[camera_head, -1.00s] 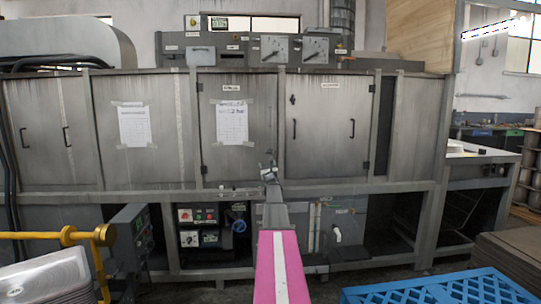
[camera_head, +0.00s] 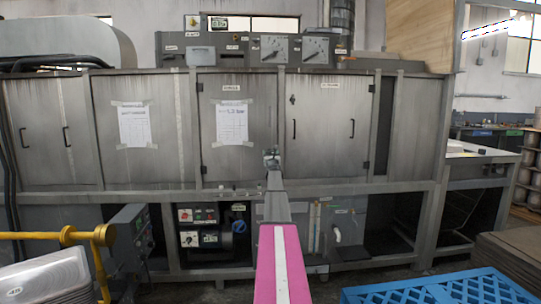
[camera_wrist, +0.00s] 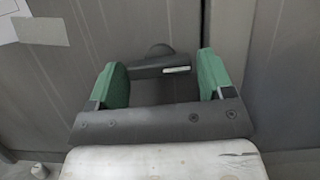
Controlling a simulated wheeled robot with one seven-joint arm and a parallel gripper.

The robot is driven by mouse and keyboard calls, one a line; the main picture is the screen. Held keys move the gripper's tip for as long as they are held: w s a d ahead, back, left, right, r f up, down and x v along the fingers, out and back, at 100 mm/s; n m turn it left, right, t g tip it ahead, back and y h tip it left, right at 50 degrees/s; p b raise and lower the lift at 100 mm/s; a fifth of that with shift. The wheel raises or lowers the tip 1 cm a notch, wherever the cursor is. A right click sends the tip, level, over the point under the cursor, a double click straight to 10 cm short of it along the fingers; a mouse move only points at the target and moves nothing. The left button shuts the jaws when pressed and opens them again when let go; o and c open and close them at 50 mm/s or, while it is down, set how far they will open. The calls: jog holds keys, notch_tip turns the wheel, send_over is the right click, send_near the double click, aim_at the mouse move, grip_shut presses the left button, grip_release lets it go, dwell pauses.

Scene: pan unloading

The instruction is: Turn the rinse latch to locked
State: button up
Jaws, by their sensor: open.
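The rinse latch (camera_wrist: 148,71) shows in the wrist view as a dark, nearly level bar with a short white mark at its right end and a rounded hub above it. It sits on a grey steel door front. My gripper (camera_wrist: 162,80) is open, with one green pad to the left of the latch and one to the right. The latch appears between the pads; I cannot tell whether either touches it. In the head view my gripper (camera_head: 271,158) is in front of the lower right of the door labelled rinse (camera_head: 231,88), and it hides the latch there.
A vertical door seam (camera_wrist: 258,65) runs right of the latch. Taped paper sheets (camera_head: 232,124) hang on the doors. A control box (camera_head: 212,228) is under the ledge. A yellow rail (camera_head: 40,235), stacked trays (camera_head: 48,280) and a blue pallet (camera_head: 440,288) stand in front.

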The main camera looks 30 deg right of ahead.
jog(key=shift+w+d+r, duration=0.15)
jog(key=shift+w+r, duration=0.05)
jog(key=shift+w, duration=0.15)
jog(key=c, duration=0.6)
jog(key=shift+c, duration=0.2)
